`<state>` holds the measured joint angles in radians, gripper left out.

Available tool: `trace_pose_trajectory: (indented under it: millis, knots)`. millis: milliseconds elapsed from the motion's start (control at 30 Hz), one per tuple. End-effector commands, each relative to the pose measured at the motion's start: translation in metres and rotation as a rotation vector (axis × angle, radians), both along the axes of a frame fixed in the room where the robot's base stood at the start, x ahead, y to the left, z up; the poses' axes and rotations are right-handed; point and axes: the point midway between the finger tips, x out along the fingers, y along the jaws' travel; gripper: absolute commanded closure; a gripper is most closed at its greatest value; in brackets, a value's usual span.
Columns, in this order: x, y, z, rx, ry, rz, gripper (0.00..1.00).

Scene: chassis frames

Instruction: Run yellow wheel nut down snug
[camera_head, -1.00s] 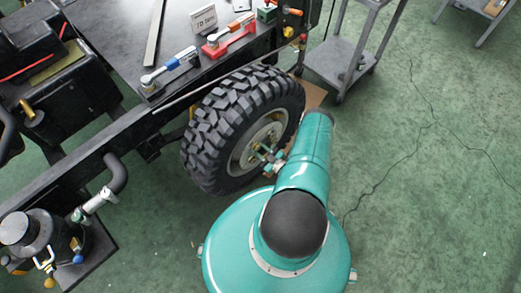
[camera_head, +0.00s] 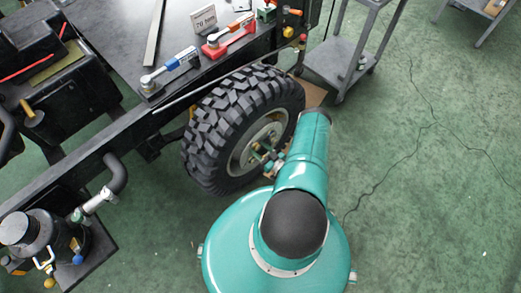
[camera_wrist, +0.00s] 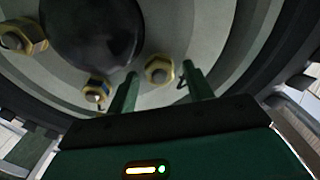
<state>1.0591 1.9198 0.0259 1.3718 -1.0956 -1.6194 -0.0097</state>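In the wrist view, a yellow wheel nut (camera_wrist: 159,69) sits on its stud on the pale wheel disc. My gripper (camera_wrist: 162,76) has its two green fingers apart, one on each side of this nut. The nut shows in the gap near the fingertips, and I cannot tell whether either finger touches it. Two more brassy nuts show, one at upper left (camera_wrist: 24,37) and one with a bluish mark (camera_wrist: 96,91) left of the left finger. In the head view, my gripper (camera_head: 268,162) is at the hub of the wheel (camera_head: 225,125), and the nuts are too small to tell apart.
A blue-handled wrench (camera_head: 170,70) and a red holder with a tool (camera_head: 228,40) lie on the dark chassis top (camera_head: 115,35), near a small "70 Nm" card (camera_head: 203,20). A grey cart (camera_head: 340,62) stands behind the wheel.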

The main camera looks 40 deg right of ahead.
Motion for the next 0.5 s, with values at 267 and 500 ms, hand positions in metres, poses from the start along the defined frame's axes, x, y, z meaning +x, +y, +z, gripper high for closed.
trace_pose_trajectory:
  millis: [267,500]
  knots:
    - [-0.002,0.000,0.000,-0.001,0.000,0.000,0.49]
    - [-0.031,-0.001,0.000,0.001,0.002,-0.003,0.49]
